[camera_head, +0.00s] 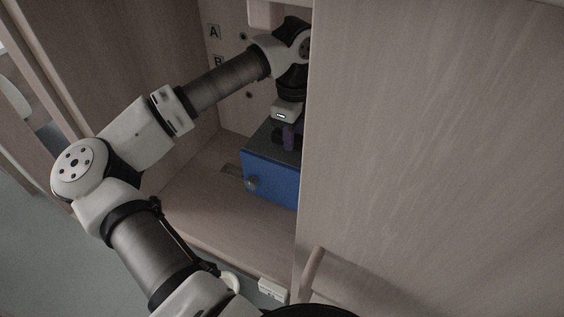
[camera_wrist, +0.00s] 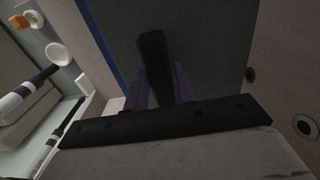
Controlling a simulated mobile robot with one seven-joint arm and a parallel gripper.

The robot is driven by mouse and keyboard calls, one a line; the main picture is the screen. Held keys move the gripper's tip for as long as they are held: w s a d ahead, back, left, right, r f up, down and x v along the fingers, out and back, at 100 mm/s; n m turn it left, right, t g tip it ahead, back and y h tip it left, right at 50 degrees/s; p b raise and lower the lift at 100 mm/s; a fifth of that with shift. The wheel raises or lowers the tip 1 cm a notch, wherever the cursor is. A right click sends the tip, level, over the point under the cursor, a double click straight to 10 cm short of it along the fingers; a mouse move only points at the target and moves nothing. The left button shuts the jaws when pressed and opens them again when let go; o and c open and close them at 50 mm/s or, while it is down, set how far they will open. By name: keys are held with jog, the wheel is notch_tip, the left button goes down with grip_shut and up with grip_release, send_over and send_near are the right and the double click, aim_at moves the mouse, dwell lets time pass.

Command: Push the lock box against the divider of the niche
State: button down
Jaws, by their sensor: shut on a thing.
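The lock box (camera_head: 270,181) is blue with a dark grey top and a round knob on its front. It stands on the niche floor (camera_head: 195,190), and its right part is hidden behind a wooden panel. My gripper (camera_head: 289,138) points down onto the top of the box. In the wrist view its purple fingers (camera_wrist: 160,88) are on both sides of a black handle (camera_wrist: 153,62) on the grey top (camera_wrist: 215,45), shut on it. A blue box edge (camera_wrist: 101,42) shows at the left. I cannot make out the divider for certain.
A large wooden panel (camera_head: 430,120) covers the right side. The back wall carries labels A (camera_head: 213,31) and B (camera_head: 218,61) and dark round holes.

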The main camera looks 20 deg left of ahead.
jog(key=shift+s+d+r+b, duration=0.1)
jog(key=shift+s+d+b, duration=0.1)
jog(key=shift+d, duration=0.75)
jog(key=shift+s+d+b, duration=0.1)
jog(key=shift+d+b, duration=0.1)
jog(key=shift+d, duration=0.7)
jog(key=shift+s+d, duration=0.1)
jog(key=shift+d, duration=0.5)
jog(key=shift+a+r+b, duration=0.1)
jog(key=shift+b, duration=1.05)
dwell(1.1)
jog(key=c, duration=1.2)
grip_release()
jog(key=shift+o, duration=0.6)
jog(key=shift+f, duration=0.25)
jog(key=shift+r+p, duration=1)
jog(key=shift+r, duration=1.35)
jog(key=s+a+b, duration=0.2)
jog(key=s, duration=0.8)
jog(key=s+a+b, duration=0.1)
jog(key=s+b, duration=0.2)
jog(key=s, duration=0.6)
jog(key=shift+s+a, duration=0.35)
jog(key=shift+a, duration=0.05)
jog(key=shift+f, duration=0.1)
